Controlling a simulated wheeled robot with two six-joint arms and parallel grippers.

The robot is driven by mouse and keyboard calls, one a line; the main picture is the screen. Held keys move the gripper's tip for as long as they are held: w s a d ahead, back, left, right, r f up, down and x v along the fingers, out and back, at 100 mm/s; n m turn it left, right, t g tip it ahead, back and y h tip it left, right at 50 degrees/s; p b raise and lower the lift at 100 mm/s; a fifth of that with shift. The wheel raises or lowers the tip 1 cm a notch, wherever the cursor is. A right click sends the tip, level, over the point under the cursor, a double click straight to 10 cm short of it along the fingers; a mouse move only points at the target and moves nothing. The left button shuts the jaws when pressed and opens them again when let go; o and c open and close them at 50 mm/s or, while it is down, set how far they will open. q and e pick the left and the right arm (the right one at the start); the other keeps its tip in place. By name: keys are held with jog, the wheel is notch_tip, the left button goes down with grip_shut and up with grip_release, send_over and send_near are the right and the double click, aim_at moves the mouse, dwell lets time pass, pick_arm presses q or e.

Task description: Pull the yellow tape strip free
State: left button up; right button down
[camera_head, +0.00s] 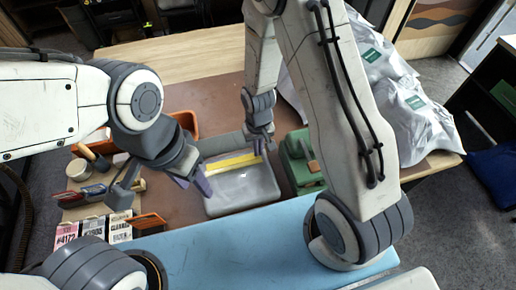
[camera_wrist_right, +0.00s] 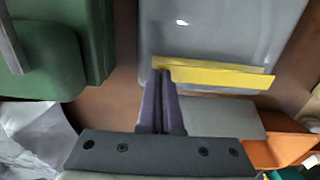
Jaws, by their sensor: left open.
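The yellow tape strip (camera_head: 232,163) lies along the far edge of a grey shallow tray (camera_head: 262,192). In the right wrist view the strip (camera_wrist_right: 220,73) crosses the near edge of the grey tray (camera_wrist_right: 225,25). My right gripper (camera_head: 260,145) is at the strip's right end in the head view. In the right wrist view its purple fingertips (camera_wrist_right: 161,73) are close together on the strip's left end, with yellow showing at the tips. My left gripper (camera_head: 191,185) is open and empty, above the left side of the tray.
A green box-like thing (camera_head: 299,165) stands right of the tray. An orange bin (camera_head: 184,124) is behind my left arm. Several small boxes (camera_head: 92,230) stand at the left. A blue mat (camera_head: 230,245) covers the front. White bags (camera_head: 400,95) lie at the right.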

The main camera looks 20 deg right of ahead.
jog(key=shift+r+p, duration=1.7)
jog(key=shift+r, duration=0.5)
jog(key=shift+r+p, duration=1.65)
jog(key=shift+r, duration=0.35)
